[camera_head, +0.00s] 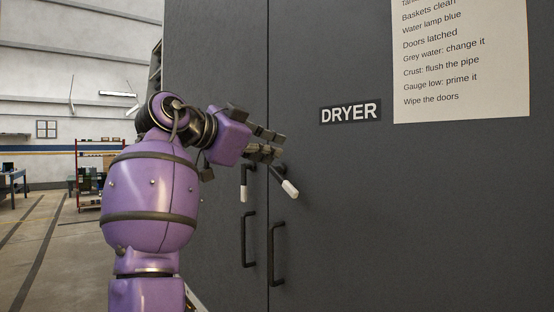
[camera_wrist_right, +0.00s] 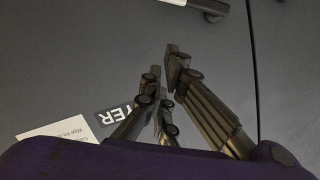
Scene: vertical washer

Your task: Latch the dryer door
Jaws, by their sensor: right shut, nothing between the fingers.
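The dryer door (camera_head: 400,210) is the dark grey right-hand door with the DRYER label (camera_head: 350,112). Its black lever with a white grip (camera_head: 289,188) slants down to the right, away from the seam. My right gripper (camera_head: 276,143) is shut and empty, in front of the door just above this lever; I cannot tell whether it touches. It partly hides the lever's upper end. In the right wrist view, the fingers (camera_wrist_right: 172,68) are together over bare door, and part of a black lever with a white grip (camera_wrist_right: 208,8) shows at the top edge. My left gripper is not in view.
The neighbouring left door (camera_head: 215,50) has a lever with a white grip (camera_head: 243,193) hanging straight down. Black pull handles (camera_head: 245,240) and (camera_head: 273,255) flank the seam below. A paper list (camera_head: 460,60) is on the dryer door. Open floor and a red shelf (camera_head: 98,165) lie far left.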

